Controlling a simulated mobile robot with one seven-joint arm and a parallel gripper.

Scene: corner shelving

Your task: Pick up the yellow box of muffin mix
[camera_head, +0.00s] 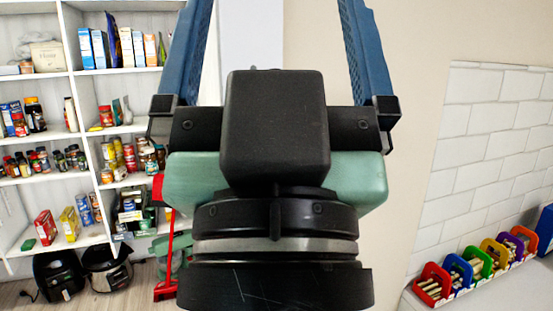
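A yellow box (69,223) stands upright on the lowest visible shelf at the left, between a red box (46,226) and blue boxes. Its label is too small to read, so I cannot tell whether it is the muffin mix. My gripper (274,12) fills the middle of the view, with its two blue fingers pointing up and wide apart. The fingertips are cut off by the top edge. Nothing shows between the visible parts of the fingers. The gripper is well to the right of the yellow box and nearer the camera.
White corner shelving (80,72) at the left holds boxes, jars and cans on several levels. Black appliances (106,268) stand on the floor below. A red-framed object (170,250) is partly behind my gripper. Colourful bins (478,263) line a ledge at the right by a white tiled wall.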

